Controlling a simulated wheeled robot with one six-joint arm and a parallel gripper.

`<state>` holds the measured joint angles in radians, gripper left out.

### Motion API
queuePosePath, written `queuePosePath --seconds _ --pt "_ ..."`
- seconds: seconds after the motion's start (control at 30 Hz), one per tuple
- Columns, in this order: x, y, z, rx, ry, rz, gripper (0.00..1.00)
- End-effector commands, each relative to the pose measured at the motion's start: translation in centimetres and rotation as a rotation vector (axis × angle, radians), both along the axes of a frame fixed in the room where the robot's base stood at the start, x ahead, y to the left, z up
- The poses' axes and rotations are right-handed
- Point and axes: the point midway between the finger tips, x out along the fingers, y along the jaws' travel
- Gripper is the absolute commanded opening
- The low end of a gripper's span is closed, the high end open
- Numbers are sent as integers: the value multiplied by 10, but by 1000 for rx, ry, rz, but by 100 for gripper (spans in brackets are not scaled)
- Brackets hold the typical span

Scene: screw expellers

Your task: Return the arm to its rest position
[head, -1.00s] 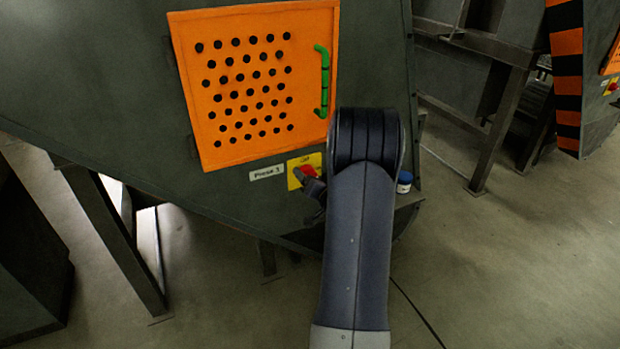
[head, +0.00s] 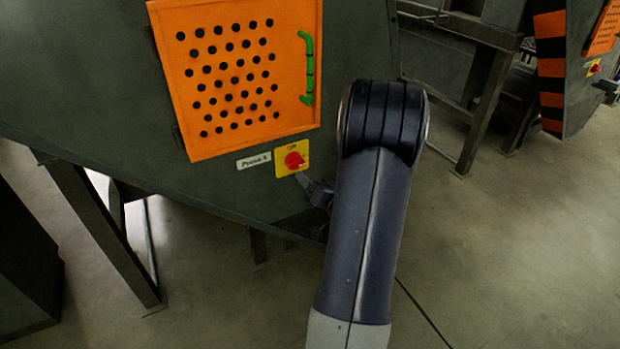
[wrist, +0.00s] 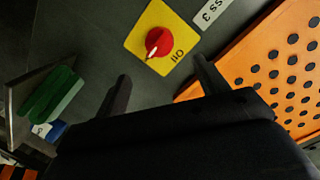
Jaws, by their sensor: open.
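My arm (head: 368,220) rises from the bottom of the head view and bends at a dark elbow. My gripper (head: 310,184) shows partly beside it, just below and right of a red knob (head: 294,160) on a yellow plate. The rest of the wrist is hidden behind my arm. In the wrist view my gripper (wrist: 160,72) has its two dark fingers spread with nothing between them. The red knob (wrist: 158,42) lies beyond the fingertips and looks clear of them.
An orange perforated door (head: 230,85) with a green handle (head: 307,70) is on the dark press. The wrist view shows a green object (wrist: 50,98) and a blue-white item (wrist: 48,130) at left. Open floor (head: 510,260) lies at right.

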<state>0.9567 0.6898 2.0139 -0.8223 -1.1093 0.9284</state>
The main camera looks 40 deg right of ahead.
Motion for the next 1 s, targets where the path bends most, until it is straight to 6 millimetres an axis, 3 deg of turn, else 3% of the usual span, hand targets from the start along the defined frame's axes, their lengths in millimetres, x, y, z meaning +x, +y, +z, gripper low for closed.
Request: queuePosePath --seconds 0.27,0.7,0.8,1.0 --pt "22 -5 -4 -1 0 2 69" --pt "97 -23 -15 0 -1 0 69" --pt "106 -26 -16 0 0 -1 69" --pt "104 -25 -16 -42 9 -2 69"
